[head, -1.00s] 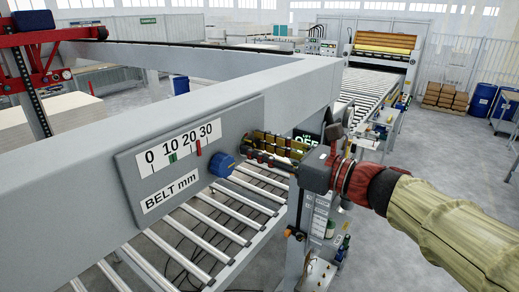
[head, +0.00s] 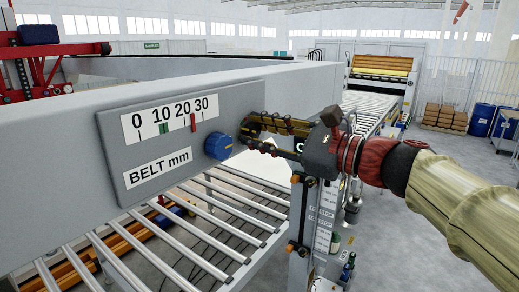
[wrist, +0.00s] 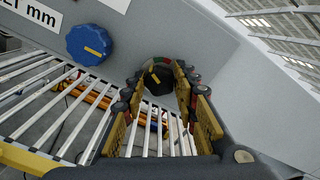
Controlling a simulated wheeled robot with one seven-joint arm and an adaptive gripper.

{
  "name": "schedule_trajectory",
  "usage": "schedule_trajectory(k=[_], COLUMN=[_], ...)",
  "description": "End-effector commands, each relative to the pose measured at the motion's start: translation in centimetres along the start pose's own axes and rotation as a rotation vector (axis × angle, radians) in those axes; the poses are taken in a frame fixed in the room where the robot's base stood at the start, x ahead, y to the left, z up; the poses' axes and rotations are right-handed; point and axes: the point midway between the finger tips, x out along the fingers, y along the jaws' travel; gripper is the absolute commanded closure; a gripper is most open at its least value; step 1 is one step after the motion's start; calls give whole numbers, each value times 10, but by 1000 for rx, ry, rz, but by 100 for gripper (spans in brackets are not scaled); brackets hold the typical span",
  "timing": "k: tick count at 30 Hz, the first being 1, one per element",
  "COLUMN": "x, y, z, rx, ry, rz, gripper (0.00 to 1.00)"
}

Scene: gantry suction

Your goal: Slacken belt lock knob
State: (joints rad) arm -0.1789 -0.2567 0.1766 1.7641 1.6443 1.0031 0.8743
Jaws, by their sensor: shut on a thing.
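A black knob (wrist: 157,80) with a yellow mark sits on the grey beam in the wrist view, with red and green marks above it. My gripper (wrist: 156,86) is shut on this black knob, one yellow-and-black finger on each side. In the head view my gripper (head: 246,134) reaches in from the right, and its fingers hide the knob. A blue knob (head: 219,146) with a yellow pointer line stands just left of the fingers, apart from them; it also shows in the wrist view (wrist: 90,45). Which way the black knob is turned is hard to tell.
Roller conveyor (head: 215,215) lies below.

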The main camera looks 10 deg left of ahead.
Motion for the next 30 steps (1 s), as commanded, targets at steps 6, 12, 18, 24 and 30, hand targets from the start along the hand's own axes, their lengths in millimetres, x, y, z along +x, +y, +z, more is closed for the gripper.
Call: schedule_trajectory(k=[6, 12, 18, 24, 30], x=[0, 0, 0, 0, 0], y=[1, 1, 0, 0, 0], z=[-2, -1, 0, 0, 0], rx=[-80, -104, -106, -106, -106], ry=[1, 1, 1, 1, 1], rz=[0, 1, 1, 1, 1], gripper=[96, 96, 96, 68, 57])
